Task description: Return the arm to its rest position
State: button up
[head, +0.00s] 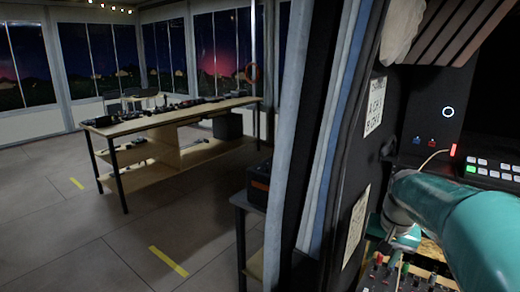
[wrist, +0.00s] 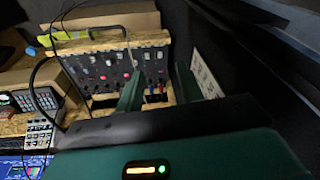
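My gripper (wrist: 158,80) shows in the wrist view with its two teal fingers apart and nothing held between them. Past the fingers is a grey panel (wrist: 105,65) with knobs, red and blue plugs and switches, set in a wooden frame. I cannot tell the exact distance to it. In the head view my teal arm reaches in from the right edge, over a dark panel with knobs (head: 385,280). The fingers are not clear there.
A button box with a green key (head: 490,169) is behind my arm. A dark partition with paper labels (head: 375,105) stands left of it. A long workbench (head: 170,115) with small items stands at the left, with clear floor around it. Keypads (wrist: 40,100) lie left in the wrist view.

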jog(key=s+a+n+t, duration=0.1)
jog(key=s+a+n, duration=0.1)
jog(key=s+a, duration=0.4)
jog(key=s+a+n+t, duration=0.2)
jog(key=s+a, duration=0.5)
jog(key=s, duration=0.7)
jog(key=shift+a+r+n, duration=0.25)
jog(key=shift+r+n, duration=0.15)
jog(key=shift+n, duration=0.2)
jog(key=shift+d, duration=0.1)
